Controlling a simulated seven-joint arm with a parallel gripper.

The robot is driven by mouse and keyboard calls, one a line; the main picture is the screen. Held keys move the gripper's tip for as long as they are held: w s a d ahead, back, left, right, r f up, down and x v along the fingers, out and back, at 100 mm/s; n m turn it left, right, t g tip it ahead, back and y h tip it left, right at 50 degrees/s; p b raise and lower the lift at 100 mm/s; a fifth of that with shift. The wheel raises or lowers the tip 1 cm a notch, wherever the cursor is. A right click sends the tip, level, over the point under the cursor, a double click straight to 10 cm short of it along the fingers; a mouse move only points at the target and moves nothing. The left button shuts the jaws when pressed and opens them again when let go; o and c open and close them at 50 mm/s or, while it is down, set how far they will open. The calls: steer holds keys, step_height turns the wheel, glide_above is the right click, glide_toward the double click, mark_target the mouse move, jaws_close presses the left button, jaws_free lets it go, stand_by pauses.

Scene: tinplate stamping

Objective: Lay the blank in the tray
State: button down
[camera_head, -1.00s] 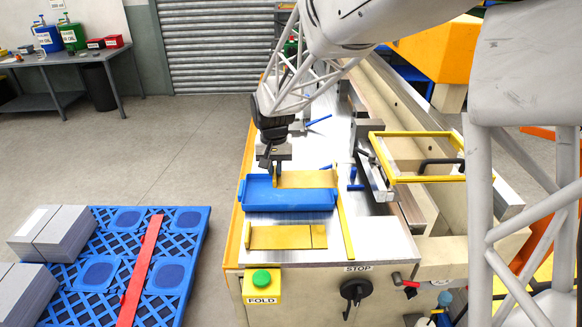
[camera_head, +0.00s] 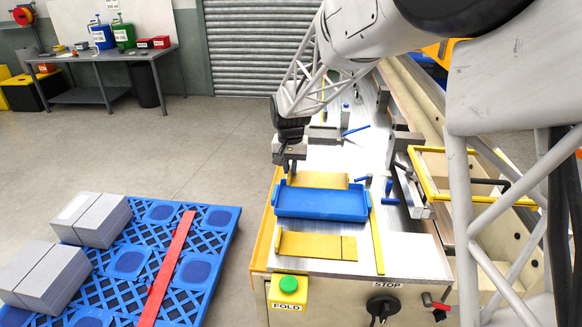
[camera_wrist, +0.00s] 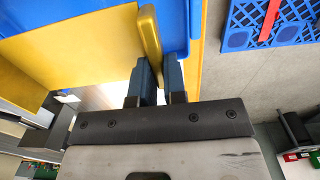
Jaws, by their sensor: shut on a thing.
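The blank (camera_head: 320,180) is a flat gold sheet with a raised flange at its left end. My gripper (camera_head: 289,170) is shut on this flange; in the wrist view my gripper (camera_wrist: 160,72) has its two dark blue fingers on either side of the flange, and the blank (camera_wrist: 75,60) extends left. The blue tray (camera_head: 320,214) sits on the bench, its inside empty in the head view. The blank shows at the tray's far long side, roughly level; its height above the bench is unclear. The tray (camera_wrist: 178,22) lies partly behind the blank in the wrist view.
A second gold piece (camera_head: 312,246) with a raised left end lies on the bench in front of the tray. Blue-handled tools and a yellow-framed guard (camera_head: 432,180) are to the right. A green FOLD button (camera_head: 289,285) is at the front. A blue pallet (camera_head: 205,245) stands left.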

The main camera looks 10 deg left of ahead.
mark_target(290, 196)
steer(key=shift+f, duration=0.15)
steer(key=shift+f, duration=3.8)
steer(key=c, duration=1.1)
jaws_free()
steer(key=shift+r, duration=3.9)
